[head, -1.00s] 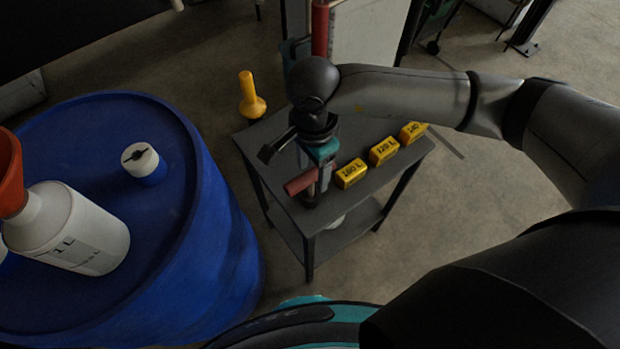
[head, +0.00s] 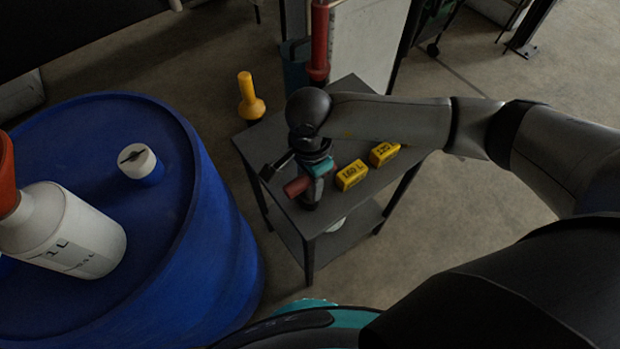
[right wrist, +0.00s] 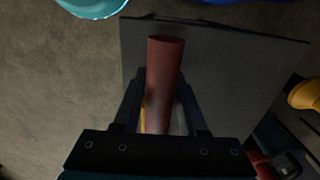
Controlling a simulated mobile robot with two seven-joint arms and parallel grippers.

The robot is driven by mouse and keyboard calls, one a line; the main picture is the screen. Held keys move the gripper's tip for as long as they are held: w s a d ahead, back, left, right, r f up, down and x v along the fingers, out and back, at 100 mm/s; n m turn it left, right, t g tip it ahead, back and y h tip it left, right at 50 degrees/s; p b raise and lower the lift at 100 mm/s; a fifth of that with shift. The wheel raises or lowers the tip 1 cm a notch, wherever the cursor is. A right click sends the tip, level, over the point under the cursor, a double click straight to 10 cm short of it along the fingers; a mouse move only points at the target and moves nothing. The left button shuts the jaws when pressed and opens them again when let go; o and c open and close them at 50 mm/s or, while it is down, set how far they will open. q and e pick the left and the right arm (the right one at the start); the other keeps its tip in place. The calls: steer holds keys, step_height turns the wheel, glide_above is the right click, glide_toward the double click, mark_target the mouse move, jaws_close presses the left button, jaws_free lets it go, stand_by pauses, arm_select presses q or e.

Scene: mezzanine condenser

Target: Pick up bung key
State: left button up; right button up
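The bung key's red cylindrical handle (head: 296,187) shows at the near left part of the grey cart top; the rest of the key is hidden. My right gripper (head: 310,203) points down at the handle and partly covers it. In the right wrist view, the red handle (right wrist: 164,75) lies lengthwise between the two fingers of the right gripper (right wrist: 162,100). Narrow gaps show beside the handle, so the fingers look open around it. My left gripper is not in view.
Yellow blocks (head: 351,175) stand on the cart (head: 262,146) right of my gripper. A yellow funnel-like object (head: 250,100) is behind the cart.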

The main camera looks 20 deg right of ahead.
jaws_close()
steer(key=shift+r, duration=0.1)
stand_by(0.4)
